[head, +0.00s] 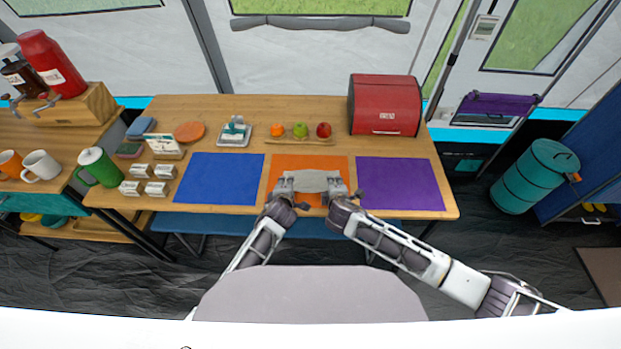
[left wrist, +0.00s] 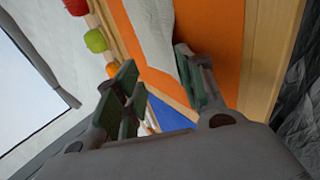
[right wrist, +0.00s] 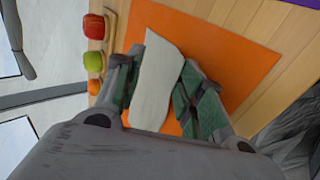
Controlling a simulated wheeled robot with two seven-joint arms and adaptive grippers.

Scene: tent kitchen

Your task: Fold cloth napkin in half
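The cloth napkin (head: 311,181) is a pale grey-white strip on the near half of the orange mat (head: 283,163). It lies between my two grippers. My left gripper (head: 286,184) is at its left end; in the left wrist view its fingers stand apart, with the napkin (left wrist: 152,32) showing beyond the gap. My right gripper (head: 337,184) is at its right end; in the right wrist view its fingers stand apart, with the napkin (right wrist: 158,75) running through the gap between them. Whether the cloth touches the fingers or is lifted is unclear.
A blue mat (head: 218,178) and a purple mat (head: 400,183) flank the orange one, both bare. Behind are a wooden board (head: 298,141) with fruit and a red bread box (head: 384,105).

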